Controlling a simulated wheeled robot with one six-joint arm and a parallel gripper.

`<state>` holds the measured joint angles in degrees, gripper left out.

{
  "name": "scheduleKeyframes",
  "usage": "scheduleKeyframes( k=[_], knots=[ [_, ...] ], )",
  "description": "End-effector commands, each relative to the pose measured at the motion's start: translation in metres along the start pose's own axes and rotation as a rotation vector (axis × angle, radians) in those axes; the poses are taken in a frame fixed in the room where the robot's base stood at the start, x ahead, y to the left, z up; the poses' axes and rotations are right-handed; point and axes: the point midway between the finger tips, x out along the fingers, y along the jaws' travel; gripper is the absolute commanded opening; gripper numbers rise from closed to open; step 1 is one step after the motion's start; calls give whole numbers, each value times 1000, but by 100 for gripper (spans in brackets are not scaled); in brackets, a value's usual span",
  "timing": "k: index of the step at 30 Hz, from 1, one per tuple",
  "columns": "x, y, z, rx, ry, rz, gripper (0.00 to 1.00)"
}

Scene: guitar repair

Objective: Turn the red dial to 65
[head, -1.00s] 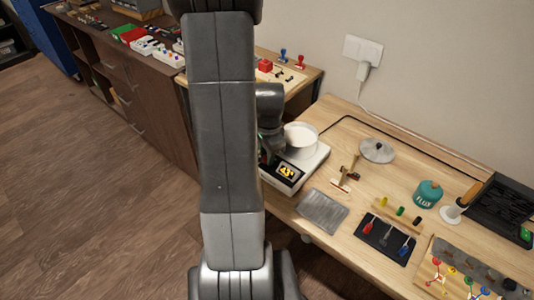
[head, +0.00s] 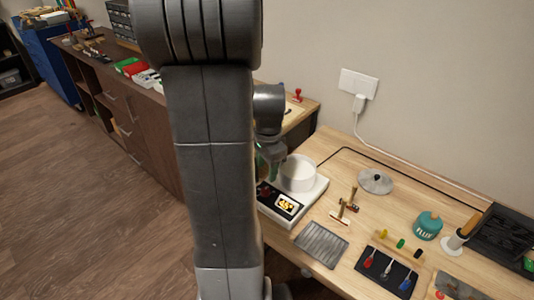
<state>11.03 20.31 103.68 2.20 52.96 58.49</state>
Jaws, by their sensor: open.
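A white heating device (head: 313,196) with a dark front panel stands at the left end of the workbench, a white pot (head: 298,173) on top. A small red dial (head: 264,190) shows at the panel's left end, partly hidden by my arm. A lit yellow display (head: 287,204) sits to its right; it seems to read about 45, but the digits are small. My gripper (head: 264,170) is open, just above and behind the dial and left of the pot. My arm hides much of it, and I cannot tell whether its fingers touch the dial.
A grey ribbed tray (head: 321,245), a small hammer (head: 345,207), a round metal lid (head: 376,182), a teal flux jar (head: 428,225) and a black mat (head: 386,271) with screwdrivers lie to the right. A dark cabinet (head: 150,130) stands left. The floor (head: 80,210) there is clear.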

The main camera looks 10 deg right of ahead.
Motion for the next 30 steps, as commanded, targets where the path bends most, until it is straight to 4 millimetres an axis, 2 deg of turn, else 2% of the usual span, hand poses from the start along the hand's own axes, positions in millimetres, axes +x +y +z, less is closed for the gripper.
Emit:
scheduleKeyframes(
  k=[1,3,10,25,30],
  knots=[
    [-12,-1,-1,0,3,-5,48],
    [-25,-1,0,0,2,-4,48],
    [-46,0,0,0,0,0,48],
    [-47,0,0,0,-1,1,48],
    [-37,0,0,0,-2,2,48]
  ],
)
